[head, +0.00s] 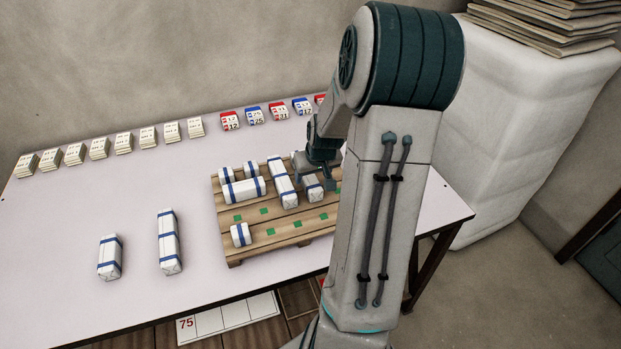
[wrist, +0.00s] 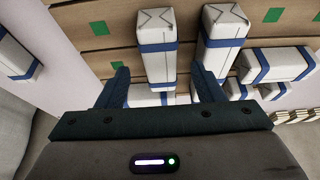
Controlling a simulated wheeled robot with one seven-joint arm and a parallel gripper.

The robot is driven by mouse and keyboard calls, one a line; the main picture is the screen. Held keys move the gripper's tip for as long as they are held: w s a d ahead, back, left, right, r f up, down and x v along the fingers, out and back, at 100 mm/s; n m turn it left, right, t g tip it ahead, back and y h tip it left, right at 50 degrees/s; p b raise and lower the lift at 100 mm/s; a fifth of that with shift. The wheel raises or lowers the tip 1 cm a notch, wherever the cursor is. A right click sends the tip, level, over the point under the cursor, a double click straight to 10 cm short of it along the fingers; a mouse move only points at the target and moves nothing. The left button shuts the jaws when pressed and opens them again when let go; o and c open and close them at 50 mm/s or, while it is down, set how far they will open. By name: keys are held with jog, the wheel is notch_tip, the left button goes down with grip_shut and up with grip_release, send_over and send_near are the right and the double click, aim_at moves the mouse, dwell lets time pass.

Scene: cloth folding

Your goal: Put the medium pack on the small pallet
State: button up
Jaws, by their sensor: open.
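Several white packs with blue bands, of differing lengths, are in view; none is labelled medium. A mid-length pack (head: 109,257) and a longer one (head: 168,241) stand apart on the table at the left. A wooden pallet (head: 290,237) with green marks holds several packs; no second pallet shows. My gripper (head: 325,181) is over the pallet's back right part, open. In the wrist view its fingers (wrist: 160,72) lie either side of a banded pack (wrist: 158,40). I cannot tell whether they are above it or around it. Another pack (wrist: 222,38) is close beside the right finger.
A further pack (wrist: 14,56) lies beyond the pallet edge in the wrist view; my arm hides that area in the head view. Number cards (head: 255,116) and white stacks (head: 100,148) line the table's back. The table's left front (head: 60,305) is clear.

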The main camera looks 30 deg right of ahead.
jog(key=d+p+v, duration=0.1)
jog(key=v, duration=0.6)
jog(key=s+a+r+n, duration=0.1)
jog(key=s+a+r, duration=0.1)
jog(key=s+a, duration=0.3)
jog(key=s+a+r+n+g, duration=0.1)
jog(key=s+a+r, duration=0.2)
jog(key=a, duration=0.7)
jog(key=s+a+r+y, duration=0.1)
jog(key=s+a+r, duration=0.1)
jog(key=s+a, duration=0.4)
jog(key=shift+s+a+r+n+g, duration=0.35)
jog(key=shift+s+a+n+g, duration=0.05)
jog(key=shift+a, duration=0.95)
